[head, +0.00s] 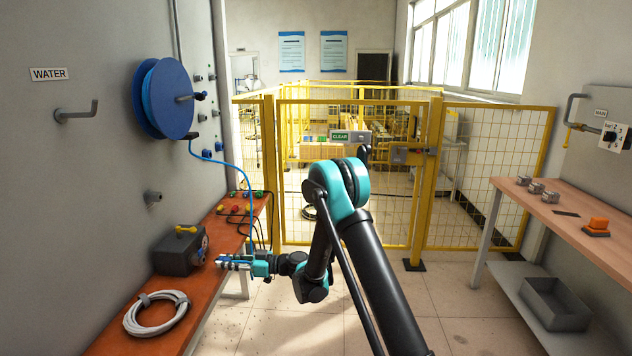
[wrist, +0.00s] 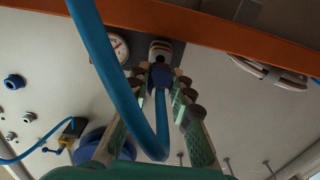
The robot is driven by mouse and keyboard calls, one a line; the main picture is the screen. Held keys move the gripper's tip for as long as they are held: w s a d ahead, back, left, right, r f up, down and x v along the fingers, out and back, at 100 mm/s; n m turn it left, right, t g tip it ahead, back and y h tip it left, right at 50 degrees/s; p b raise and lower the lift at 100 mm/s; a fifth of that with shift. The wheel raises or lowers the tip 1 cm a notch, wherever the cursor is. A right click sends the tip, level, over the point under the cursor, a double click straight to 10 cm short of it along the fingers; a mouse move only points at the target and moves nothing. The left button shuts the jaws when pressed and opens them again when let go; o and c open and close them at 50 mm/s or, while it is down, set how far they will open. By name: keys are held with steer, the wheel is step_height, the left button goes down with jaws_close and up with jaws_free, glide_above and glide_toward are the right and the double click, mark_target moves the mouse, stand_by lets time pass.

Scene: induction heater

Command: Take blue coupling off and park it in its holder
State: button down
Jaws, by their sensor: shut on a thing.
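My gripper (head: 228,263) reaches left over the front edge of the brown bench, beside the grey heater box (head: 178,254). In the wrist view, my gripper (wrist: 163,78) is shut on the blue coupling (wrist: 182,80), with the fingers on either side of it. The blue hose (wrist: 158,132) loops back from the coupling toward the camera. A pale round fitting (wrist: 160,49) lies just beyond the coupling; I cannot tell whether they are joined. In the head view, the blue hose (head: 250,190) runs down from the reel to my gripper. I cannot identify the holder for certain.
A white coiled hose (head: 156,314) lies on the bench (head: 115,338). A yellow fence (head: 345,100) stands ahead; the floor between the benches is clear.

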steer(key=shift+s+d, duration=0.1)
steer(key=shift+d, duration=0.8)
